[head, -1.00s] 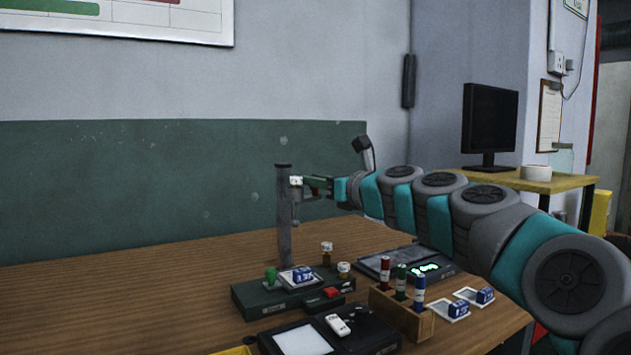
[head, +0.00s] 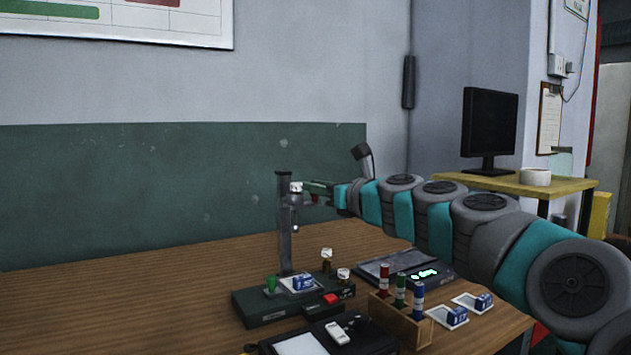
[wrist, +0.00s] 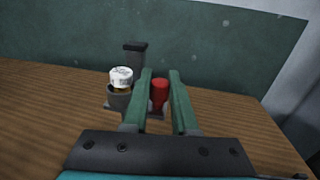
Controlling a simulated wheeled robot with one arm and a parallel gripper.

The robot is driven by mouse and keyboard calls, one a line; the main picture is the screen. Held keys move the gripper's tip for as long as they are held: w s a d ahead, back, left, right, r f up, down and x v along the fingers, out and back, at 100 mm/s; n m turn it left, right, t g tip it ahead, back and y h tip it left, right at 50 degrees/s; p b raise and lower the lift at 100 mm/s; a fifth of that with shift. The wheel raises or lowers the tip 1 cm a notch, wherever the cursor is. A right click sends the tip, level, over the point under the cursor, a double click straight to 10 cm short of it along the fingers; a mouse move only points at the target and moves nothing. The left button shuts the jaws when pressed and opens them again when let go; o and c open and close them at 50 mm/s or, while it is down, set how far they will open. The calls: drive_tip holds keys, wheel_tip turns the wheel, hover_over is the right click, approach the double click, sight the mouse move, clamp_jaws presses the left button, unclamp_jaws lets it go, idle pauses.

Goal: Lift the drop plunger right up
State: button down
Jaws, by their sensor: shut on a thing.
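The film tower (head: 284,225) stands on the table as an upright grey column. Near its top, a holder carries a white-capped vial (head: 296,187). My gripper (head: 308,187) is at this upper part of the tower, reaching in from the right. In the wrist view, the drop plunger's red knob (wrist: 160,90) is between the two green fingers of my gripper (wrist: 161,76), which is shut on it. The white-capped vial (wrist: 121,78) stands just left of the fingers, with the dark column top (wrist: 134,48) behind. The plunger's lower part is hidden in the wrist view.
A wooden rack (head: 405,322) of coloured tubes and a lit scale (head: 425,275) stand to the right. The left tabletop is clear.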

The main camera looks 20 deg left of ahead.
drive_tip(key=c, duration=1)
unclamp_jaws()
drive_tip(key=shift+o, duration=0.2)
drive_tip(key=v, duration=0.7)
drive_tip(key=shift+s+d, duration=0.2)
drive_tip(key=shift+d, duration=0.15)
